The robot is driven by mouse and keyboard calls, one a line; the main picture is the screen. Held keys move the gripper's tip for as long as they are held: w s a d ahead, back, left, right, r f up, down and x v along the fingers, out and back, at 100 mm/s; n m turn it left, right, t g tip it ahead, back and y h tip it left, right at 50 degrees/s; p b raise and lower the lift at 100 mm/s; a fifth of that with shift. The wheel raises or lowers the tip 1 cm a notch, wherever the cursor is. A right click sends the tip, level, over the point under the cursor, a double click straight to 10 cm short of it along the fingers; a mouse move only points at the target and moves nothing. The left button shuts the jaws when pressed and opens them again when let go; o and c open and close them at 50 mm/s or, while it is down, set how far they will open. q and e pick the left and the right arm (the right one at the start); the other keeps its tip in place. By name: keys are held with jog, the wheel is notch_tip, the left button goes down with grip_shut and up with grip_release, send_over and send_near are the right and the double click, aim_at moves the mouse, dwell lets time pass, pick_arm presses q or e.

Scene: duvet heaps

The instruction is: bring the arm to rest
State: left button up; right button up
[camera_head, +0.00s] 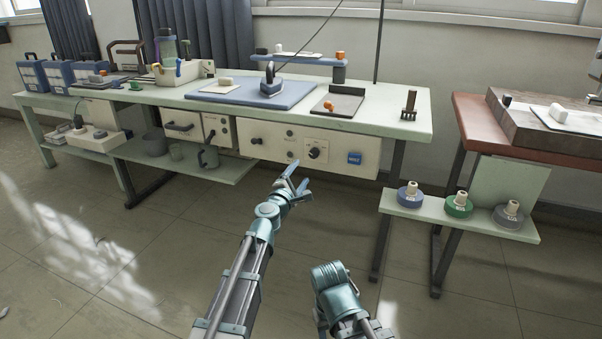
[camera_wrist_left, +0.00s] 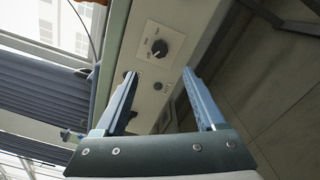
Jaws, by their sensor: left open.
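My left gripper (camera_head: 297,178) is open and empty in the head view, in front of the bench's control panel (camera_head: 285,150) and apart from it as far as I can tell. Its two blue fingers also show spread in the left wrist view (camera_wrist_left: 160,92), with a dark knob (camera_wrist_left: 159,47) of the panel beyond them. My right arm shows only as a short teal link at the bottom middle of the head view. Its gripper is not visible.
The green workbench (camera_head: 405,128) holds an iron (camera_head: 270,84) on a blue pad (camera_head: 228,95) and a dark tray (camera_head: 350,101). A low shelf (camera_head: 395,203) with several round weights stands at right. A red-topped table (camera_head: 470,112) is beyond it. The floor in front is clear.

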pick_arm(q)
jog(key=s+d+f+m+g+h, duration=0.2)
jog(key=s+f+m+g, duration=0.6)
jog(key=s+f+m, duration=0.45)
jog(key=s+a+f+m+g+y, duration=0.45)
jog(key=s+a, duration=0.25)
jog(key=s, duration=0.3)
jog(key=s+a+f+m+g+y, duration=0.3)
jog(key=s+a+f+g, duration=0.15)
jog(key=s+a, duration=0.5)
jog(key=s+d+r+m+y+p, duration=0.1)
jog(key=s+d+r+m+p, duration=0.45)
jog(key=d, duration=0.75)
notch_tip(320, 180, up, 39)
jog(key=s+n+p, duration=0.1)
jog(key=n+p, duration=0.1)
jog(key=p, duration=3.7)
jog(key=shift+s+a+f, duration=0.15)
jog(key=shift+s, duration=0.2)
